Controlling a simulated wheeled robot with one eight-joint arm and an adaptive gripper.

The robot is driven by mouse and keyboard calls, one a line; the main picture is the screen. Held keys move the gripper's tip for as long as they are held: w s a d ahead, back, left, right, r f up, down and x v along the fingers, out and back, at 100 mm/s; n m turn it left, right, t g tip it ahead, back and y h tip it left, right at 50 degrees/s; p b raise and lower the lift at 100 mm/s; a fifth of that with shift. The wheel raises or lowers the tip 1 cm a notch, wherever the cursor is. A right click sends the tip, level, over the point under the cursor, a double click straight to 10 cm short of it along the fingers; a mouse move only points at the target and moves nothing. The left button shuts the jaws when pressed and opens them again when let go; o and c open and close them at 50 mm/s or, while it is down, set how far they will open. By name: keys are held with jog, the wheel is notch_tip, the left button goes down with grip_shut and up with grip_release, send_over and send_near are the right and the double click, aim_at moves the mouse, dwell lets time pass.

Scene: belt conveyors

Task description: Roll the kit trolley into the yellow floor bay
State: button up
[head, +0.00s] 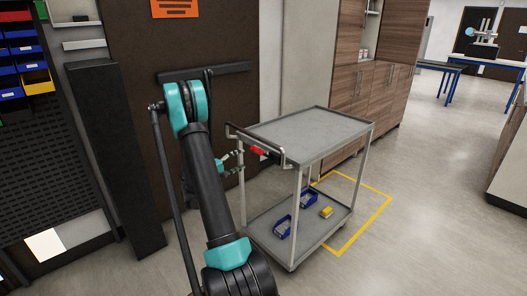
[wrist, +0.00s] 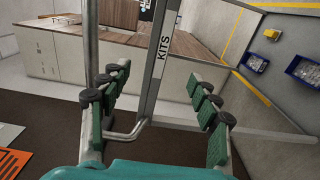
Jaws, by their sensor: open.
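The kit trolley (head: 310,132) is a grey two-shelf cart with light metal posts, standing upright at the centre of the head view. Its push handle (head: 254,148), with a red piece near it, is on the left end. The yellow floor bay (head: 366,222) is a painted outline; the trolley's right part overlaps it in the picture, hiding some lines. My gripper (head: 240,160) is at the handle end, partly hidden by my arm. In the wrist view my gripper (wrist: 157,85) is open, with a "KITS" label (wrist: 163,62) beyond its fingers; I cannot tell whether it touches the handle.
Blue bins (head: 284,227) and a yellow item (head: 327,212) lie on the trolley's lower shelf. Wooden cabinets (head: 372,85) stand behind the bay. A dark pegboard with bins (head: 37,82) is at the left. Open grey floor (head: 430,190) lies to the right.

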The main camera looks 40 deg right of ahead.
aim_at(264, 150)
jog(key=d, duration=0.5)
jog(key=w+d, duration=0.1)
jog(key=d, duration=1)
jog(key=shift+w+d, duration=0.15)
grip_shut()
